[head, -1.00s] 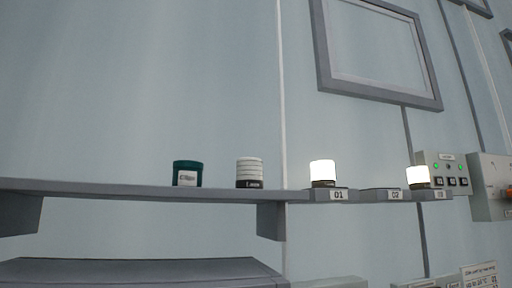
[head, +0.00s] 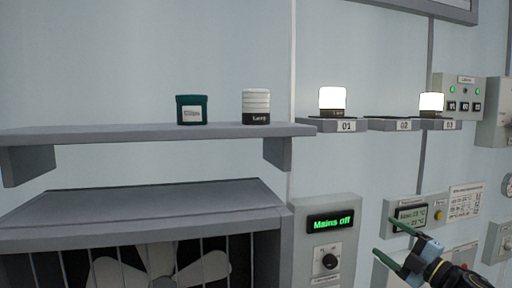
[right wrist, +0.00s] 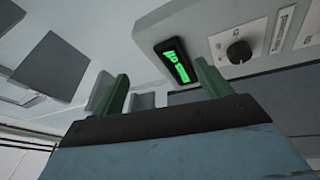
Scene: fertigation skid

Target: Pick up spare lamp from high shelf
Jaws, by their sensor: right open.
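The spare lamp (head: 256,106), white and ribbed with a dark labelled base, stands upright on the high shelf (head: 150,135) near its right end. A dark green tub labelled Clips (head: 191,109) stands to its left, apart from it. My right gripper (head: 384,238) is low at the right in the head view, below and to the right of the shelf. Its green fingers, also in the right wrist view (right wrist: 163,88), are spread with nothing between them. My left gripper is not in view.
Lit lamps stand at holder 01 (head: 333,101) and holder 03 (head: 432,104); holder 02 (head: 393,124) is empty. A panel reading Mains off (head: 330,222) hangs below the shelf. A grey fan housing (head: 150,208) juts out beneath the shelf. The wall above the shelf is clear.

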